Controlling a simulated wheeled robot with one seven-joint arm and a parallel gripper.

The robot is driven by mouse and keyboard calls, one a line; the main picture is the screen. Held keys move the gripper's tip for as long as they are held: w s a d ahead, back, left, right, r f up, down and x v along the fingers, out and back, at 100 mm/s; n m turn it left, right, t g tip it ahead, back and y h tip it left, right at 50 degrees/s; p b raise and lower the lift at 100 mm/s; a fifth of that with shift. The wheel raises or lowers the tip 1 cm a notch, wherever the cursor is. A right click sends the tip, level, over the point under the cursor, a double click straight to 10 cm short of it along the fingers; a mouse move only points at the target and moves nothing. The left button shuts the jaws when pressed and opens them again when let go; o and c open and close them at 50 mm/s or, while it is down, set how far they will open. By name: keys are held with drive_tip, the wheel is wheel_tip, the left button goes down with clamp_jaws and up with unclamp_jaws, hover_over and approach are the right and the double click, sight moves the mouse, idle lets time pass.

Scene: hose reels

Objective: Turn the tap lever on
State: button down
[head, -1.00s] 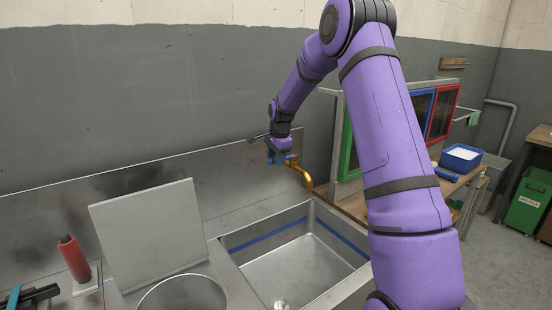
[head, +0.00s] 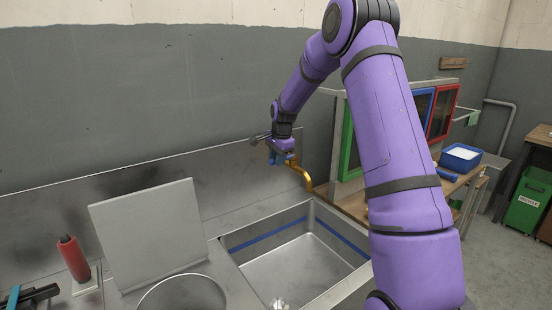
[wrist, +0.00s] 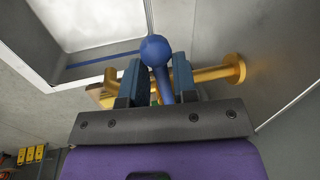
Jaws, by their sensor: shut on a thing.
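The brass tap (head: 303,176) is fixed to the steel backsplash above the sink; its wall flange (wrist: 233,69) shows in the wrist view. The blue tap lever (wrist: 157,52) has a round knob end and lies between the two fingers in the wrist view. My gripper (wrist: 155,75) is shut on the lever, its dark fingers on either side just below the knob. In the head view my gripper (head: 279,158) is at the tap, and the lever is mostly hidden by it.
The steel sink (head: 240,233) with a blue stripe lies below the tap. A grey panel (head: 150,235) and a red-handled item (head: 73,258) stand at left. Green, blue and red framed panels (head: 440,113) stand right of the tap, partly behind my arm.

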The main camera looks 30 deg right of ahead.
drive_tip(key=shift+s+d+n+g+y, duration=0.1)
drive_tip(key=shift+s+d+n+y, duration=0.2)
drive_tip(key=shift+s+n, duration=0.65)
drive_tip(key=shift+s+d+n+g+y, duration=0.1)
drive_tip(key=shift+s+d+n, duration=0.4)
drive_tip(key=shift+n, duration=0.8)
drive_tip(key=shift+s+d+n+g+y, duration=0.1)
drive_tip(key=shift+s+d+n+y, duration=0.15)
drive_tip(key=shift+s+n, duration=0.7)
drive_tip(key=shift+w, duration=0.2)
drive_tip(key=c, duration=1.1)
unclamp_jaws()
drive_tip(key=shift+r, duration=0.15)
wheel_tip(320, 180, up, 10)
drive_tip(key=s+d, duration=0.1)
drive_tip(key=shift+s+d+r, duration=0.2)
drive_tip(key=shift+s+d, duration=0.05)
drive_tip(key=shift+s, duration=0.05)
